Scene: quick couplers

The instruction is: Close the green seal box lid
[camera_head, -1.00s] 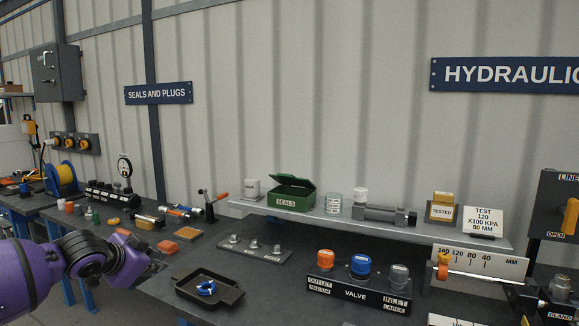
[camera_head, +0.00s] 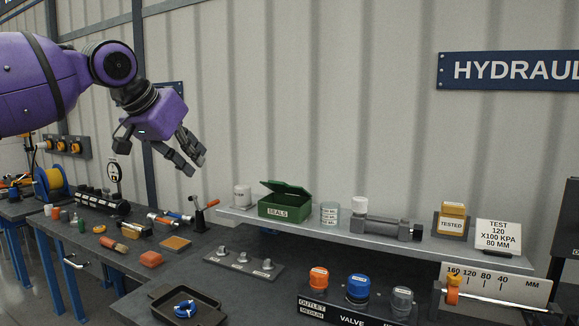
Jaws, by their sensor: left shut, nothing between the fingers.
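The green seal box (camera_head: 284,208), labelled SEALS, stands on the raised grey shelf near the middle. My left gripper (camera_head: 193,167) is in the upper left, shut and empty. It hangs in the air to the left of the box and higher than it, apart from it, with fingers pointing down and right. My right gripper is not in view.
A lever tool (camera_head: 200,216) stands upright on the bench below my left gripper. A black tray (camera_head: 205,304) with a blue ring sits in front.

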